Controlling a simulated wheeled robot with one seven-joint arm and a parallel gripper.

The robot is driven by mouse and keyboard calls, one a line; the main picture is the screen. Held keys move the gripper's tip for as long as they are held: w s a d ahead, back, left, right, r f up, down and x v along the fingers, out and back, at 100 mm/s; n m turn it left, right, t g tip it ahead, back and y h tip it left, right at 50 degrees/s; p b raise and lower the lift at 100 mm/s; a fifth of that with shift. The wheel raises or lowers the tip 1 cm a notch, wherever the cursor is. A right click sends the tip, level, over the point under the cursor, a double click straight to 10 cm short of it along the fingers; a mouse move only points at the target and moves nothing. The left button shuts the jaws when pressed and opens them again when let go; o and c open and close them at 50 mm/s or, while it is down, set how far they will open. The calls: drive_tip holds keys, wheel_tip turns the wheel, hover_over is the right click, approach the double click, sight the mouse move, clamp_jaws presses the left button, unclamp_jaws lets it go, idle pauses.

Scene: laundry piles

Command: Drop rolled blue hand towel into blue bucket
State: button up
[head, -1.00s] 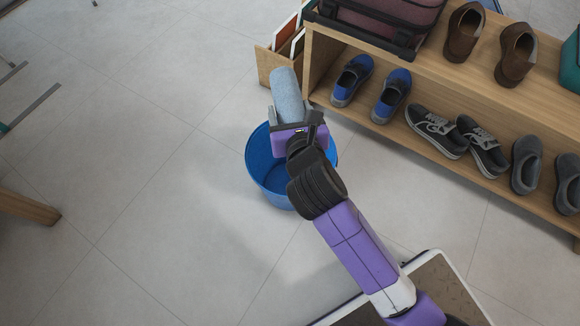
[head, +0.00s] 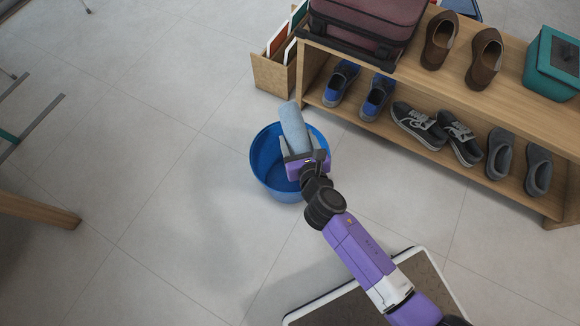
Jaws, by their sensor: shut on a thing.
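The rolled blue hand towel (head: 293,125) is light blue and held in my gripper (head: 298,155). My gripper is shut on the towel's near end, with the rest of the roll pointing away. The blue bucket (head: 264,160) stands on the floor directly below in the picture. The towel and gripper overlap its opening and hide its right part. The visible inside of the bucket looks empty. How high the towel is above the rim is hard to tell.
A wooden shoe rack (head: 470,150) with several shoes stands at the right, a maroon suitcase (head: 370,20) and a teal box (head: 552,62) on top. A wooden file box (head: 272,72) stands beside it. The floor left of the bucket is clear.

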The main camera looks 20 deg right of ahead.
drive_tip(key=shift+f+b, duration=2.8)
drive_tip(key=shift+b, duration=0.35)
drive_tip(key=o, duration=1.6)
drive_tip(key=shift+o, duration=0.2)
drive_tip(key=p+v, duration=0.2)
drive_tip(key=v, duration=0.6)
drive_tip(key=shift+p, duration=0.35)
drive_tip(key=shift+w, duration=0.15)
